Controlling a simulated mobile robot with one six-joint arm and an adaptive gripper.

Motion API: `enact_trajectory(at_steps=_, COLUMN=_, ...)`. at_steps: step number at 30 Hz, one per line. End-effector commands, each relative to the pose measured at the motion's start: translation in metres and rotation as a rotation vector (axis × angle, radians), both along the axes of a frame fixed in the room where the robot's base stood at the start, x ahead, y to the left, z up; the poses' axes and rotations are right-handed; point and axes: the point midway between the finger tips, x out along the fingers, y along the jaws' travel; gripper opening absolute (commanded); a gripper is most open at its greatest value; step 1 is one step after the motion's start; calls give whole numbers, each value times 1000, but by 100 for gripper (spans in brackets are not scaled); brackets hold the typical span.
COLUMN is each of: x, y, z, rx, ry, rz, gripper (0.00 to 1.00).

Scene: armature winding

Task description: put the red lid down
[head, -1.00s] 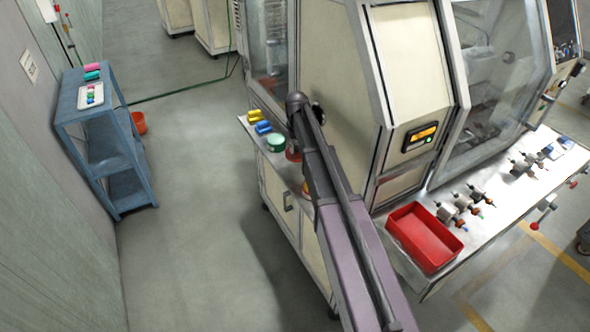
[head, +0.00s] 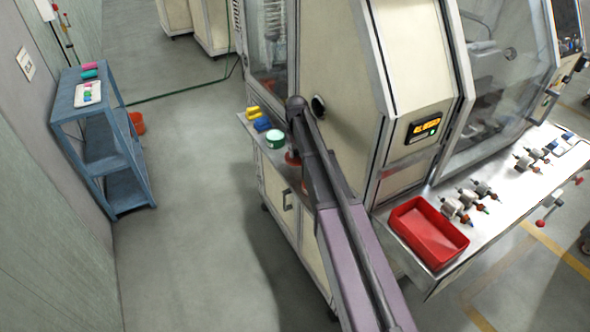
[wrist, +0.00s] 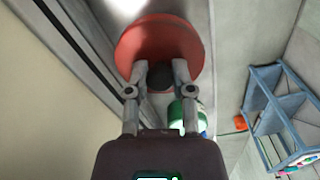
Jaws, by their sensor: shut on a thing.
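The red lid (wrist: 160,45), a round disc with a dark knob (wrist: 160,77), fills the top middle of the wrist view. My gripper (wrist: 160,75) is shut on that knob, one finger on each side. In the head view a sliver of the red lid (head: 291,158) shows beside my arm, over the narrow metal side shelf (head: 262,147). My arm hides most of the lid and my gripper there. I cannot tell whether the lid touches the shelf.
A green jar (head: 275,139) stands close to the lid, with blue (head: 262,124) and yellow (head: 253,112) pieces behind it. The machine's wall (head: 340,100) rises beside the shelf. A red bin (head: 429,232) sits on the front ledge. A blue rack (head: 105,140) stands left across clear floor.

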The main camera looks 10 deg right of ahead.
Motion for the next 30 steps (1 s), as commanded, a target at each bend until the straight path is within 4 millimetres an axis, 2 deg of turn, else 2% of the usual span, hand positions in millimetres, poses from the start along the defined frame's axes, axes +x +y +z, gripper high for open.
enact_trajectory(at_steps=1, x=0, y=0, z=-10, rx=0, ry=0, rz=0, gripper=0)
enact_trajectory(at_steps=6, x=0, y=0, z=-19, rx=0, ry=0, rz=0, gripper=0)
enact_trajectory(at_steps=23, x=0, y=1, z=-23, rx=0, ry=0, rz=1, gripper=0)
enact_trajectory(at_steps=30, x=0, y=1, z=-39, rx=0, ry=0, rz=1, gripper=0)
